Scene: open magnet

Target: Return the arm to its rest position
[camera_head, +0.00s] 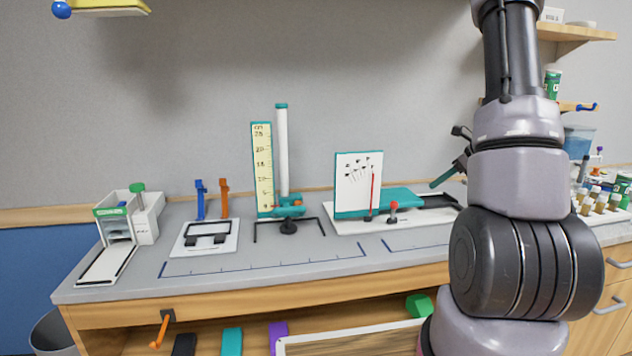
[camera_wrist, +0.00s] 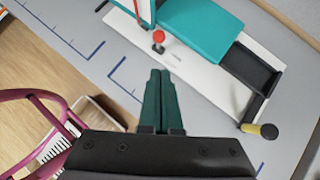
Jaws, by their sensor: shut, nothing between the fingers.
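My arm (camera_head: 515,170) rises in front of the right part of the bench in the head view and hides what lies behind it. My gripper (camera_head: 436,185) shows partly past the arm's left side, over the right end of the white-based device. In the wrist view my gripper (camera_wrist: 160,74) has its two dark green fingers together with nothing between them. The fingers are above the bench top, beside the white base (camera_wrist: 190,65) with the red knob (camera_wrist: 158,36).
The bench (camera_head: 300,255) holds a dial-card device (camera_head: 358,180), a ruler stand (camera_head: 263,170), a clamp plate (camera_head: 205,238) and a small box machine (camera_head: 130,215). Shelves (camera_head: 575,32) and bottles are at right. A pink chair-like frame (camera_wrist: 40,98) shows in the wrist view.

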